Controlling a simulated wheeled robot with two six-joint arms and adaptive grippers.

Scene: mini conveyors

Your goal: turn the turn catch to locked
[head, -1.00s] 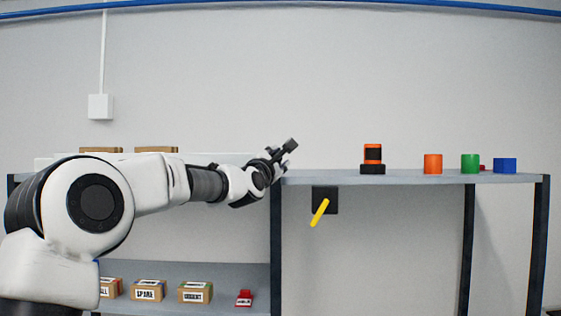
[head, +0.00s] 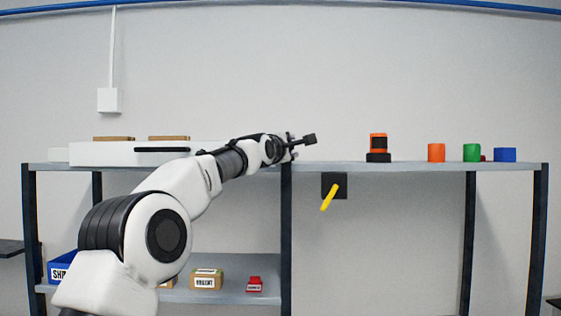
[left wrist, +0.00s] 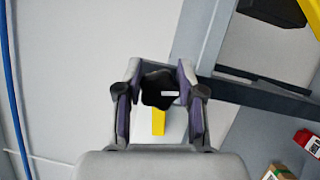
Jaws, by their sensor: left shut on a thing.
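The turn catch is a black plate (head: 334,186) below the front edge of the shelf. Its yellow lever (head: 329,198) is tilted, with its lower end toward the left. My left gripper (head: 300,142) is above the shelf top, left of the catch and apart from it. In the left wrist view, my left gripper (left wrist: 160,98) is shut on a black lobed knob (left wrist: 158,88) with a small white mark and a yellow stem (left wrist: 158,122). A black block and a yellow strip show at the upper right there. My right gripper is not in view.
An orange-and-black object (head: 378,144) stands on the shelf top (head: 405,167) above the catch. Orange (head: 436,153), green (head: 472,153) and blue (head: 505,155) pieces stand further right. A dark post (head: 286,240) is left of the catch; room below the catch is clear.

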